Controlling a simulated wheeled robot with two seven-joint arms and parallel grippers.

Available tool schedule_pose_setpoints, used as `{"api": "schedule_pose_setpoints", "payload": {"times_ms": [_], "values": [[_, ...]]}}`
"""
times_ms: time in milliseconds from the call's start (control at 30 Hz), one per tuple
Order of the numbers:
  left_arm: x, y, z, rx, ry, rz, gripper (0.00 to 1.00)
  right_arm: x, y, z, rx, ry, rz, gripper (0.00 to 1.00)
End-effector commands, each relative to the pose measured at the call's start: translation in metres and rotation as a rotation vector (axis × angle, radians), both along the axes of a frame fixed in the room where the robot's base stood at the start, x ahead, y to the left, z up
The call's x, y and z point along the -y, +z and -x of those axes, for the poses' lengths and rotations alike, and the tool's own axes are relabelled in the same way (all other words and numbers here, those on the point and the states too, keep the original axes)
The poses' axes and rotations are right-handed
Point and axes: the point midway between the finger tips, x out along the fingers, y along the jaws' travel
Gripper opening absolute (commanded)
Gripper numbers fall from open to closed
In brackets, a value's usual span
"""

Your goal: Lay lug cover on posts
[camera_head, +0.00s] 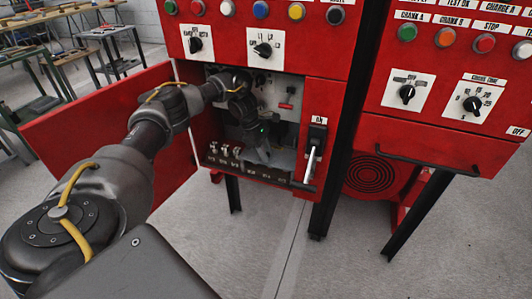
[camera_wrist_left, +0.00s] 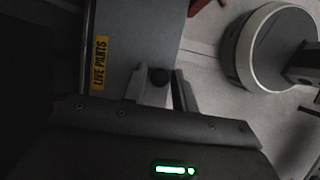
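My left gripper (camera_head: 262,146) is inside the open red cabinet, just above a row of posts (camera_head: 225,150) along the bottom front. In the left wrist view its two fingers (camera_wrist_left: 160,88) stand on either side of a small black knob (camera_wrist_left: 159,77) and look closed on it. Next to the knob is a grey plate with a yellow "LIVE PARTS" label (camera_wrist_left: 101,63), which I take as the lug cover (camera_wrist_left: 118,30). In the head view my arm and gripper partly hide the cover and the posts behind. My right gripper is not in view.
The cabinet door (camera_head: 90,130) stands open to the left. Panels with knobs and buttons are above and right. Workbenches (camera_head: 50,60) stand far left.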

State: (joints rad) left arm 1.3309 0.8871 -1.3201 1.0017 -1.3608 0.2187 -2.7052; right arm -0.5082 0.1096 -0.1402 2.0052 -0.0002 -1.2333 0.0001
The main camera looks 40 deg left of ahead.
Motion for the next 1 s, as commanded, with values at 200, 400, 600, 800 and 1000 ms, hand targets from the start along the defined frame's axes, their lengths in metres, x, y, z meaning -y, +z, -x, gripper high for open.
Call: {"api": "schedule_pose_setpoints", "payload": {"times_ms": [200,400,600,800,1000], "values": [[0.000,0.000,0.000,0.000,0.000,0.000,0.41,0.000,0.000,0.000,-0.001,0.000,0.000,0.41],[0.000,0.002,0.000,0.000,-0.001,0.000,0.41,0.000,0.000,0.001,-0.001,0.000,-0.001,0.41],[-0.019,0.011,0.006,-0.002,0.005,-0.001,0.41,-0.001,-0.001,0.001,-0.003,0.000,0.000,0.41],[-0.066,0.011,0.023,0.000,0.008,-0.001,0.41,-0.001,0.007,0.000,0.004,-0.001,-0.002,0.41],[-0.097,0.010,0.034,0.000,-0.001,-0.001,0.41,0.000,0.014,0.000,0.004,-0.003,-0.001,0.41]]}}
